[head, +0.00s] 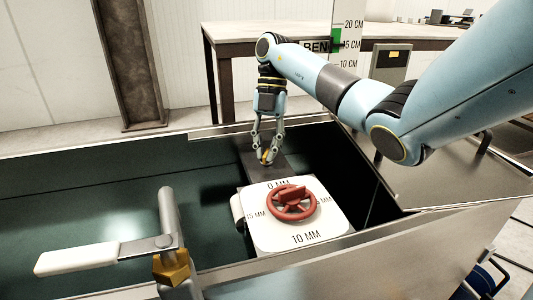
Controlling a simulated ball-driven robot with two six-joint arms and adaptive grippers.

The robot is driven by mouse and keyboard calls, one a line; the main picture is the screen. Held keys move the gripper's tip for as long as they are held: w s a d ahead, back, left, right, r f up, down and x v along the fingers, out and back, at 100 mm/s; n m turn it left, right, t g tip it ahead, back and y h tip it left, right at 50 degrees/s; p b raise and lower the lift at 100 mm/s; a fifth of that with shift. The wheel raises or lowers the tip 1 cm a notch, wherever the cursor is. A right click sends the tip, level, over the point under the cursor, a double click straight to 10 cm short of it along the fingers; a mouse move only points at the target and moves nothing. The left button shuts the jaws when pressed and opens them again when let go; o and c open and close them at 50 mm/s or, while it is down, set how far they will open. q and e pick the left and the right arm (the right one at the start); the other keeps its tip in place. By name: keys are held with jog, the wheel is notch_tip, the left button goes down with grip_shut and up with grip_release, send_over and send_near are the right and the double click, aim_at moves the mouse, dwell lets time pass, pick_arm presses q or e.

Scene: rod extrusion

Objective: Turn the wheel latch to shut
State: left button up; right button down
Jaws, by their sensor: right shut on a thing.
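The red wheel latch (291,202) sits on a white square plate (271,238) marked 0 MM, 15 MM and 10 MM, inside the open metal trough. A raised red grip crosses the wheel and points toward the right side of the plate. My right gripper (267,158) points down just behind the plate, over a dark block. It is shut on a small yellow piece (266,156), apart from the red wheel. The exact shape of the piece is hidden by the fingers. My left gripper is not in view.
A lever with a white handle (76,259) and brass fitting stands at the trough's front left. The trough's metal rim (330,252) surrounds the work area. A green-marked height scale (346,45) and a table (300,35) stand behind. The trough's left part is empty.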

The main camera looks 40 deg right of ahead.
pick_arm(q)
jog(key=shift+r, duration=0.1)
pick_arm(e)
jog(key=shift+a+n+p, duration=0.1)
jog(key=shift+n+p, duration=0.4)
jog(key=shift+p, duration=0.1)
jog(key=shift+n+g+p, duration=0.3)
jog(key=shift+n, duration=0.1)
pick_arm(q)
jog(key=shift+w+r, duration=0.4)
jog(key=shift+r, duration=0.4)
pick_arm(e)
jog(key=shift+f, duration=0.1)
